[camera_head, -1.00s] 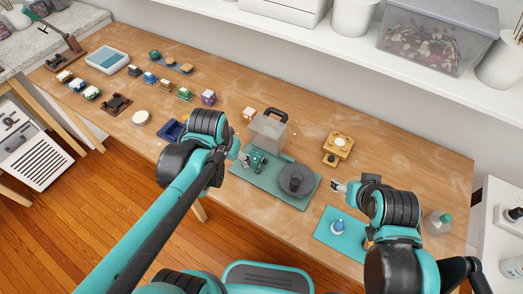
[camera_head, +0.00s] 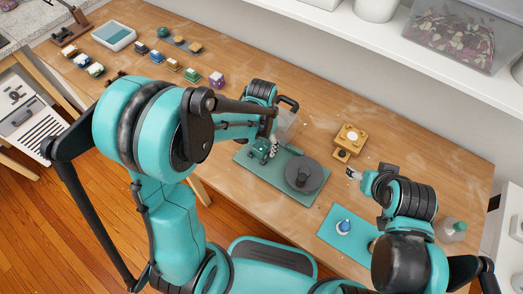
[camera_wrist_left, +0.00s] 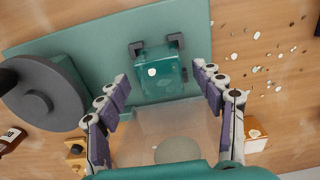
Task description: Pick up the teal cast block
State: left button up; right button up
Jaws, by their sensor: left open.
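The teal cast block (camera_wrist_left: 160,72) is a glossy, translucent cube with a pale spot on top. It sits among dark corner brackets on a green mat (camera_wrist_left: 60,32) in the left wrist view. In the head view the block (camera_head: 258,150) shows small, beside my left gripper (camera_head: 272,148). In the left wrist view my left gripper (camera_wrist_left: 161,76) is open, with one finger on each side of the block's near part and a gap on both sides. My right gripper (camera_head: 352,174) is above the table at the right; its jaws are too small to read.
A dark round turntable (camera_head: 304,174) stands on the same mat. A clear container (camera_head: 285,125) is close behind my left gripper. A yellow wooden stand (camera_head: 349,137) and a teal mat with a small bottle (camera_head: 343,227) are to the right. Several coloured pieces line the left.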

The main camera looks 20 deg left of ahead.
aim_at(261, 146)
pick_arm(q)
notch_tip(261, 146, down, 3)
jog(key=shift+f+b, duration=0.1)
jog(key=shift+b, duration=0.4)
jog(key=shift+c, duration=0.3)
jog(key=c, duration=1.3)
